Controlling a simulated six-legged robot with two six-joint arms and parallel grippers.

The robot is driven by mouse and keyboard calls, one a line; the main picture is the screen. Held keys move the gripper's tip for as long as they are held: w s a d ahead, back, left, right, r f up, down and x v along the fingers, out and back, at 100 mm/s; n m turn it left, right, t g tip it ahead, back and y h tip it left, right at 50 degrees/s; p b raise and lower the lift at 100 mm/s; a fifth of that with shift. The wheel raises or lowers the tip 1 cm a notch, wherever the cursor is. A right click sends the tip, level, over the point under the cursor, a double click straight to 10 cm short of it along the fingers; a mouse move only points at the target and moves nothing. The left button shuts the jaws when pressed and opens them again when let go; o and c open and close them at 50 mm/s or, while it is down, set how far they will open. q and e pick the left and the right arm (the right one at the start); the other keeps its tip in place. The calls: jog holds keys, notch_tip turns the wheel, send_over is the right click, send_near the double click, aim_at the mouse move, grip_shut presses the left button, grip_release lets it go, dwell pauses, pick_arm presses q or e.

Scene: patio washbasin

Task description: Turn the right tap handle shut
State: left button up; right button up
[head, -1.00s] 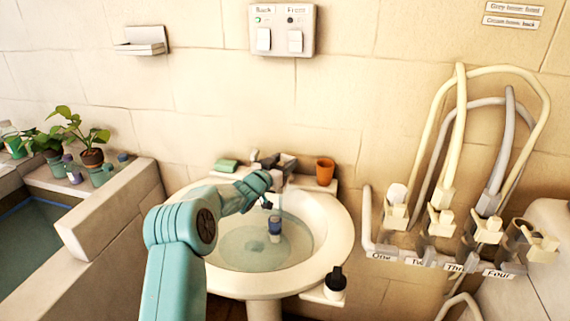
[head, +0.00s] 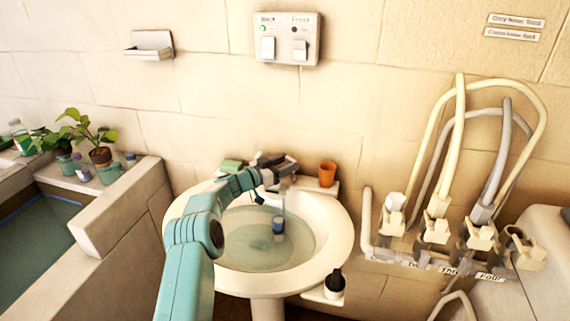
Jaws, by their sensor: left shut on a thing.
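The washbasin (head: 341,235) stands against the tiled wall and holds greenish water. The tap (head: 284,177) is at its back edge, and a pale stream seems to fall from it into the basin. My left gripper (head: 276,168) reaches across the basin from the left and is shut at the tap, apparently on the right tap handle. The handle is mostly hidden by the dark fingers, so its angle cannot be read. A small blue cup (head: 278,226) is in the water under the tap. My right gripper is not in view.
A green sponge or soap (head: 231,166) and an orange cup (head: 327,174) flank the tap on the back ledge. Hoses and valves (head: 437,230) are on the right; potted plants (head: 99,157) on the left.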

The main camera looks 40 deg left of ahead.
pick_arm(q)
jog(key=shift+r, duration=0.25)
jog(key=o, duration=1)
jog(key=shift+f, duration=0.1)
jog(key=shift+o, duration=0.2)
jog(key=s+a+b, duration=0.2)
jog(key=s, duration=1.4)
jog(key=shift+a, duration=0.25)
